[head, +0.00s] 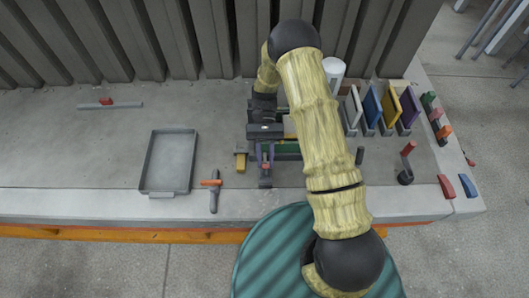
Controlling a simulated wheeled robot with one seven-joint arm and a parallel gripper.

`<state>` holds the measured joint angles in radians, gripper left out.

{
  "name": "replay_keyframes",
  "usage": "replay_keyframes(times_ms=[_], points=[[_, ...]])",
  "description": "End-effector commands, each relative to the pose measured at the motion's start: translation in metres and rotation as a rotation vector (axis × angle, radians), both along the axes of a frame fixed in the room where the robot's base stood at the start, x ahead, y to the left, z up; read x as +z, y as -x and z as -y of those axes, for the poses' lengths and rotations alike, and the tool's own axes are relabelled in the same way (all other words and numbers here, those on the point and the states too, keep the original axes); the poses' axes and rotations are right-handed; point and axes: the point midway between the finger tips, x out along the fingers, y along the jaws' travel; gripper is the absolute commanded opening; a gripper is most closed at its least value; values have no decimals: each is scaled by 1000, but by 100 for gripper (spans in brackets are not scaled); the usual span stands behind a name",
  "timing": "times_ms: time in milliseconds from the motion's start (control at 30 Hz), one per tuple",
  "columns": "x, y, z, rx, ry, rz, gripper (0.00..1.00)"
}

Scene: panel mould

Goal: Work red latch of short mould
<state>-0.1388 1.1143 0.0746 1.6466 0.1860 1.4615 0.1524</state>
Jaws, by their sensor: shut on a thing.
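The short mould lies under and in front of my gripper, with a green strip (287,147) showing to the right. A small red latch (265,165) shows on a grey and purple part at the mould's front end. My gripper (265,146) is black, comes down from above and is shut at the latch end of the mould. Its fingertips and the exact contact are too small and partly hidden to make out. My arm covers the mould's right part.
A grey tray (168,162) and an orange-handled tool (213,190) lie to the left. A yellow block (241,160) sits close to the mould's left. Coloured panels (389,104) stand in a rack at right, near a white cylinder (334,68). The far left bench is mostly clear.

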Motion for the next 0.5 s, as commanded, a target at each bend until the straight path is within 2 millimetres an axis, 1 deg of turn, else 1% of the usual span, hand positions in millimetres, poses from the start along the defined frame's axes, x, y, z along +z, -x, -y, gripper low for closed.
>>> replay_keyframes(times_ms=[467, 500], points=[[0, 0, 1, -5, -3, -10, 0], [0, 0, 1, -5, -3, -10, 25]])
